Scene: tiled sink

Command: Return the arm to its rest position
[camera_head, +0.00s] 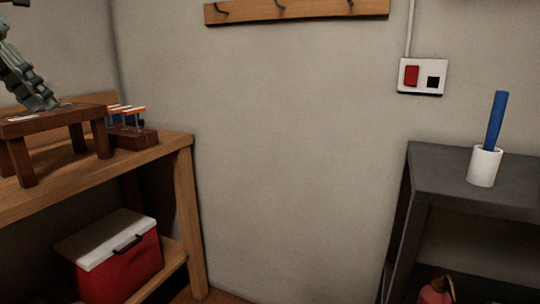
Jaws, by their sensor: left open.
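My left gripper (38,98) shows at the upper left edge, pointing down and to the right. It is open, and I see nothing held in it. Its fingertips are over the top of a small dark wooden stand (60,118) on the wooden bench; I cannot tell whether they touch it. Most of my left arm is outside the picture. My right gripper is not in view.
A block with small orange-topped items (133,138) sits beside the stand on the bench (165,155). A red cooler (120,265) is below. At right, a dark shelf (440,170) bears a white cup (484,168) with a blue stick (496,120).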

